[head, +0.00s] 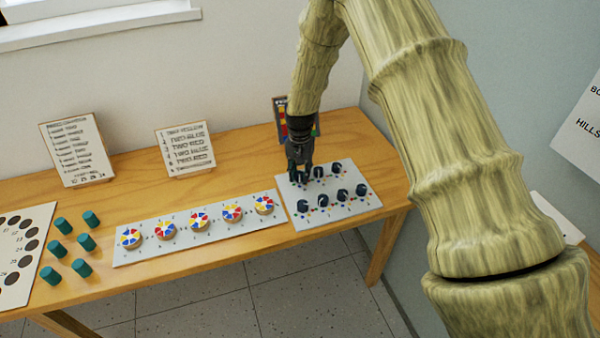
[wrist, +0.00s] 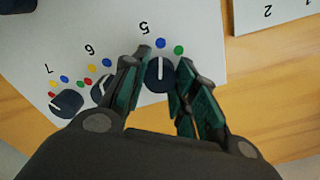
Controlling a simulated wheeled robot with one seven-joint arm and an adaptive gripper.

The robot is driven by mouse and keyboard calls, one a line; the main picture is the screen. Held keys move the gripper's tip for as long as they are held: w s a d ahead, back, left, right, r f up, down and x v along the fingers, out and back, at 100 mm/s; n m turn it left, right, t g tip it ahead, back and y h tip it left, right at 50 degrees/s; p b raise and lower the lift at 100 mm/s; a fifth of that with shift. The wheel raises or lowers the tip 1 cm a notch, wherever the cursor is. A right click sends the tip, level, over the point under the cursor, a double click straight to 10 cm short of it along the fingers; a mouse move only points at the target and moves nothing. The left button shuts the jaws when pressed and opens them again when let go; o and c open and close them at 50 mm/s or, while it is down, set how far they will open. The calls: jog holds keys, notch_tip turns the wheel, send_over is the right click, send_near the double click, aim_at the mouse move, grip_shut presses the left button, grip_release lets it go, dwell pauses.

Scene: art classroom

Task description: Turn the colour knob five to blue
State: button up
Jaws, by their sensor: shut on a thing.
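The knob board (head: 345,207) is a light grey panel with two rows of dark knobs at the right of the table. My gripper (head: 300,178) reaches down to the left end of its back row. In the wrist view, my gripper (wrist: 160,84) is shut on colour knob five (wrist: 158,66), one finger on each side. The knob is dark with a white pointer line, which points up in that view toward the blue dot (wrist: 160,43). A green dot (wrist: 179,50) is right of the blue one. The knob's other dots are hidden by the fingers.
Knobs six (wrist: 101,91) and seven (wrist: 68,104) stand close by, six partly behind a finger. Left of the board are a strip of colour wheels (head: 183,241), several teal pegs (head: 57,248) and two propped cards (head: 186,149). A small card stands behind my gripper.

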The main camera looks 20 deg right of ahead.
aim_at(300, 174)
jog(key=shift+c, duration=0.2)
jog(key=o, duration=1.1)
jog(key=shift+c, duration=0.2)
notch_tip(300, 174, up, 12)
dwell(0.3)
